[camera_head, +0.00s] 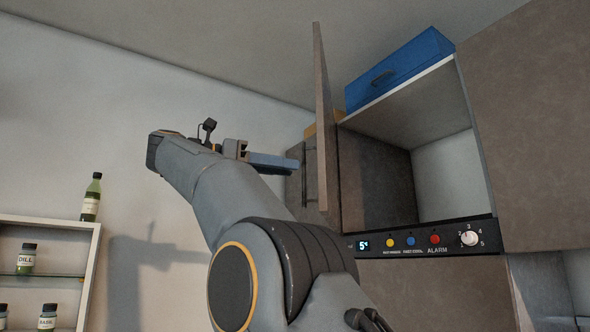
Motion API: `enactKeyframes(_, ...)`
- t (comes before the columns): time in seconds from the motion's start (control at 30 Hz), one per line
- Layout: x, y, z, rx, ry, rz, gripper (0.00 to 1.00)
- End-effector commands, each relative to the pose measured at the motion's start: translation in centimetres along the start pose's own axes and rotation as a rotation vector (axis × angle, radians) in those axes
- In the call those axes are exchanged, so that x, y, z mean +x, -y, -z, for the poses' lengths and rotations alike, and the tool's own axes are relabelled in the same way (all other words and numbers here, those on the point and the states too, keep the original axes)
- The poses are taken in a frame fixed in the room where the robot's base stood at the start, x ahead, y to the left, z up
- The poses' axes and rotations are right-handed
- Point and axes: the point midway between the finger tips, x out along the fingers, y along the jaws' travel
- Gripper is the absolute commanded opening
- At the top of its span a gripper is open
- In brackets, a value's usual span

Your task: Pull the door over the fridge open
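The door over the fridge (323,120) is a tall brown-grey panel, seen nearly edge-on. It stands swung out at the left side of the cupboard compartment (420,105), whose inside shows bare and open. The fridge's black control panel (425,242) runs just below that compartment. My gripper (284,162), with blue finger parts, is left of the door at about its mid-height, pointing right toward it. Its tips end close to a dark shape beside the door, perhaps a handle. I cannot tell whether they touch anything or how far apart the fingers are.
A blue box (398,70) sits on top of the cupboard, with a yellowish box (322,126) partly hidden behind the door. Another closed brown panel (530,120) is at right. A white shelf (50,225) with several bottles stands at lower left.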

Motion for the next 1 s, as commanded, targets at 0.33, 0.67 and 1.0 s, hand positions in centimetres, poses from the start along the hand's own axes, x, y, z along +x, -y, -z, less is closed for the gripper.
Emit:
enactKeyframes(0.33,-3.6,0.0,-0.1,0.0,-0.001,0.0,0.28)
enactKeyframes(0.67,-3.9,0.0,0.0,-0.001,-0.001,0.0,0.26)
enactKeyframes(1.0,0.0,-6.1,-2.7,-0.244,0.315,-0.059,0.0)
